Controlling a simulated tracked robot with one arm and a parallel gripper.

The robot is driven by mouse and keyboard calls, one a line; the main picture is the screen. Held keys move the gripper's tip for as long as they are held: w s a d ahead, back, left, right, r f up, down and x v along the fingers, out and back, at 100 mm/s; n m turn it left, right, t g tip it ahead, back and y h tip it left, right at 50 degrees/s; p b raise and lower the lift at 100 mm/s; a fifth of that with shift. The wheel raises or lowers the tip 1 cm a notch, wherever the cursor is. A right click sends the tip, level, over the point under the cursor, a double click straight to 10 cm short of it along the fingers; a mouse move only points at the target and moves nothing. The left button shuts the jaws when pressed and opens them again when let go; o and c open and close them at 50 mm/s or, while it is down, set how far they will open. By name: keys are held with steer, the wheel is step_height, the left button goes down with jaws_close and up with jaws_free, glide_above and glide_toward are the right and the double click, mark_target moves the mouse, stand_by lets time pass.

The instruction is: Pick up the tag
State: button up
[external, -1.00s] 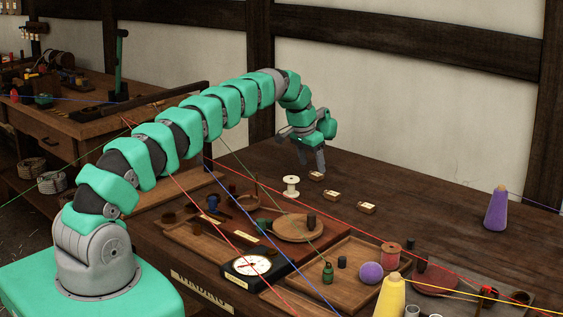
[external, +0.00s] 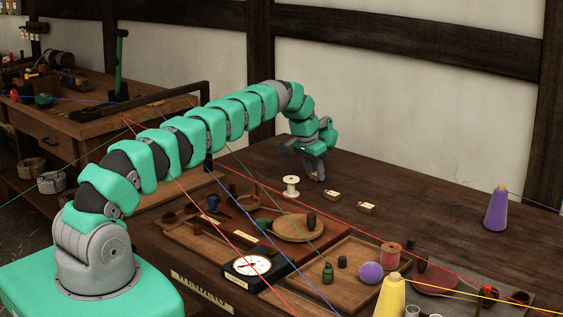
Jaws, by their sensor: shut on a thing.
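My gripper (external: 316,174) is low over the dark table behind the white spool, its fingers pointing down. It is shut on a small tag, which is mostly hidden by the fingers. I cannot tell whether the tag touches the tabletop. Two more small tags with pale tops lie on the table to the right of the gripper: a nearer-to-gripper tag (external: 332,195) and a tag farther right (external: 367,207).
A white spool (external: 291,187) stands just left of the gripper. Trays, a round wooden plate (external: 297,228) and a dial scale (external: 247,265) fill the front. Coloured cords cross the scene. A purple cone (external: 496,210) stands right. The table's back middle is clear.

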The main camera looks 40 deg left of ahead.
mark_target(314, 174)
steer(key=shift+r, duration=0.1)
step_height(314, 174, up, 6)
steer(key=shift+w+f, duration=0.1)
steer(key=shift+f, duration=0.15)
steer(key=shift+r+p, duration=0.95)
steer(key=shift+r, duration=1.3)
steer(key=shift+d, duration=0.1)
